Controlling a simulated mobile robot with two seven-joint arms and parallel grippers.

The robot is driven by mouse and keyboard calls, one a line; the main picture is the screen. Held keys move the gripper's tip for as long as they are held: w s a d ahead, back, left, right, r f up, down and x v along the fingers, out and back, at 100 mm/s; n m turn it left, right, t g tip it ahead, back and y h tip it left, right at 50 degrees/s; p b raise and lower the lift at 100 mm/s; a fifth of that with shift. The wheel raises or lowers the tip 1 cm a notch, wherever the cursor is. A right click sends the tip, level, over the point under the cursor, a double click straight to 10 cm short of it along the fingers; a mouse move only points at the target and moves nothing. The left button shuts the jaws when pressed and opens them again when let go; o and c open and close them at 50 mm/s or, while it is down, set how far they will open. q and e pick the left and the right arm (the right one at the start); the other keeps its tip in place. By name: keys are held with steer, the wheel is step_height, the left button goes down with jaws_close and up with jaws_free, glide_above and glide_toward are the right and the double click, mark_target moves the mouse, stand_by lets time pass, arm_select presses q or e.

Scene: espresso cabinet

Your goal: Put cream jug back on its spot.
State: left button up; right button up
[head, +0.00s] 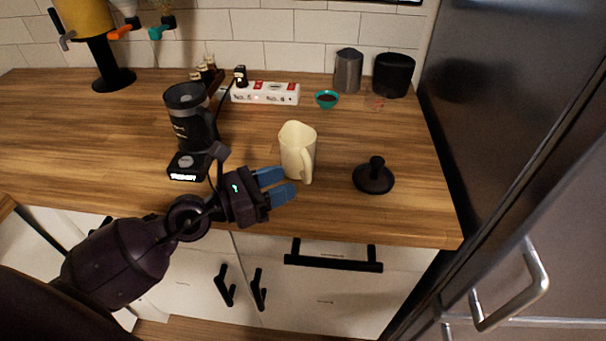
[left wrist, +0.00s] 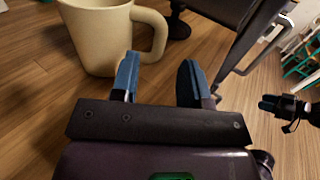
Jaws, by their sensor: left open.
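The cream jug (head: 293,147) stands upright on the wooden counter, with its handle facing the front right. In the left wrist view the jug (left wrist: 98,36) is at the upper left, its handle just beyond the left fingertip. My left gripper (head: 280,185) is open, with blue fingers, just in front of the jug near the counter's front edge. In the left wrist view nothing is between the fingers (left wrist: 158,78). I cannot tell whether a finger touches the handle. No marked spot for the jug can be made out.
A black grinder (head: 190,120) stands left of the jug and a black tamper-like object (head: 374,177) to its right. Behind are a power strip (head: 265,93), a teal bowl (head: 327,99), a steel pitcher (head: 348,71) and a black canister (head: 394,75). A steel fridge (head: 510,130) bounds the right.

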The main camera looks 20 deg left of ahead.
arm_select(q)
steer(key=shift+f+b+v, duration=0.25)
steer(key=shift+b+v, duration=0.15)
steer(key=shift+v, duration=0.85)
steer(key=shift+s+a+r, duration=0.1)
steer(key=shift+s+a, duration=0.3)
steer(key=shift+s+a+r, duration=0.1)
steer(key=shift+s, duration=0.1)
arm_select(e)
steer(key=shift+w+a+f, duration=0.15)
steer(key=shift+w+a, duration=0.1)
steer(key=shift+w, duration=0.35)
steer(key=shift+s+f, duration=0.15)
steer(key=shift+f, duration=0.05)
